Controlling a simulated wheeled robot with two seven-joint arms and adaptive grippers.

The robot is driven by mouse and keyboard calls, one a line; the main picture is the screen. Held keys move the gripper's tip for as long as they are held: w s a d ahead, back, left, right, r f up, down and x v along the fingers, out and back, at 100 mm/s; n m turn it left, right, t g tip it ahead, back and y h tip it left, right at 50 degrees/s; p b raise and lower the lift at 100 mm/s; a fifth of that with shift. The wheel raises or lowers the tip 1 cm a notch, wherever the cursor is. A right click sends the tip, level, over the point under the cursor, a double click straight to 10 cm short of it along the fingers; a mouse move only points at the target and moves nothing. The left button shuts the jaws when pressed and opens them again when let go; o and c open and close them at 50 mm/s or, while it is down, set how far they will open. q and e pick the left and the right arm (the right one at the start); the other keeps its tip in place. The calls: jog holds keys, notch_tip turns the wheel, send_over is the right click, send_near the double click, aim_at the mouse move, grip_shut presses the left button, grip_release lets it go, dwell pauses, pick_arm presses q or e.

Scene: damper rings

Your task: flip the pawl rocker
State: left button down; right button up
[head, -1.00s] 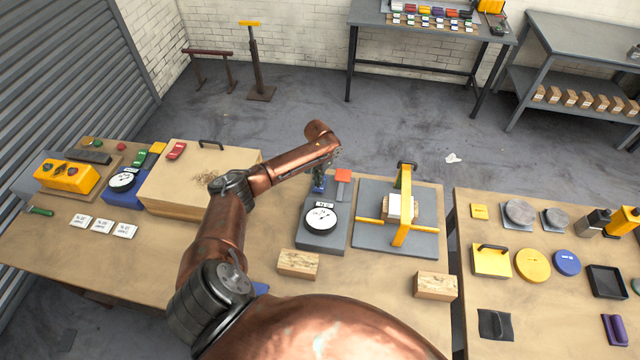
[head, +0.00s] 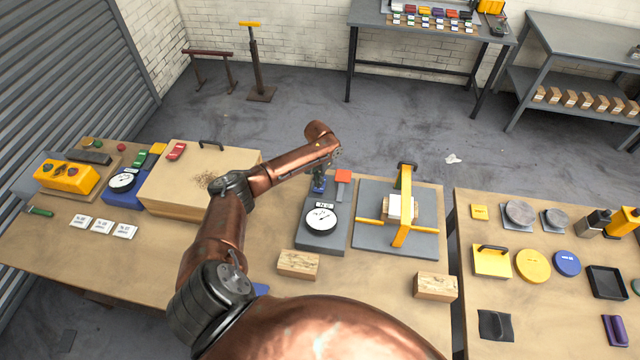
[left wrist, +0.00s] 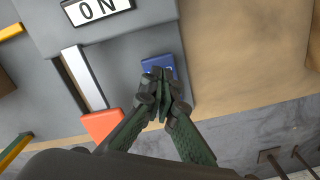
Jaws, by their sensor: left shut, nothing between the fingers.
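The pawl rocker appears to be the small blue piece (left wrist: 155,64) on the grey dial unit (head: 318,240); in the left wrist view it lies near the unit's edge. My left gripper (left wrist: 164,84) is shut and empty, its fingertips over the near side of the rocker, partly hiding it. Whether they touch, and which way the rocker is tilted, I cannot tell. In the head view my left gripper (head: 319,188) is small and mostly hidden by its wrist at the back of the unit. My right gripper is not in view.
A red-ended lever (head: 343,176) stands close beside the gripper. To the right is a grey plate (head: 365,243) with a yellow frame. Wooden blocks (head: 298,263) lie in front.

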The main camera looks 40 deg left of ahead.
pick_arm(q)
jog(key=shift+f+b, duration=0.5)
jog(key=shift+f, duration=0.8)
dwell(0.7)
jog(key=shift+r, duration=0.15)
notch_tip(320, 180, up, 7)
jog(key=p, duration=0.8)
dwell(0.5)
